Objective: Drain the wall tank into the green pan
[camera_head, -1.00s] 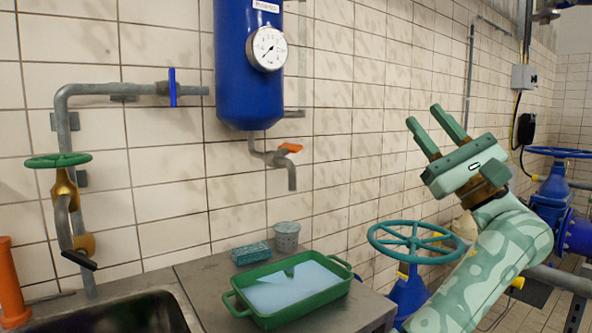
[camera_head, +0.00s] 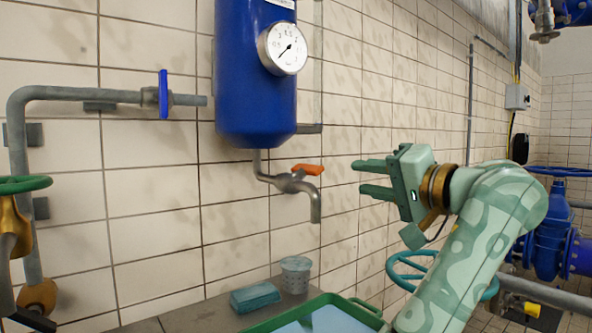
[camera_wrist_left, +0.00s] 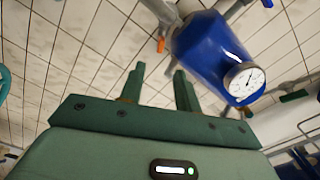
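The blue wall tank (camera_head: 255,85) hangs on the tiled wall, with a round white gauge (camera_head: 284,48) on it. Under it, a grey drain tap (camera_head: 296,186) with an orange lever (camera_head: 308,170) ends in a downturned spout. The green pan (camera_head: 366,306) stands below, cut off by the bottom edge, with pale blue inside. My left gripper (camera_head: 358,176) is open and empty, right of the tap, fingers pointing left towards it and apart from it. The left wrist view shows its spread fingers (camera_wrist_left: 159,70), the orange lever (camera_wrist_left: 161,45) and the tank (camera_wrist_left: 205,45). My right gripper is not in view.
A blue sponge-like block (camera_head: 255,297) and a grey cup (camera_head: 295,274) stand behind the pan. A teal handwheel (camera_head: 408,262) is partly behind my left arm. A pipe with a blue-handled valve (camera_head: 163,94) and a green handwheel (camera_head: 24,185) are at left.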

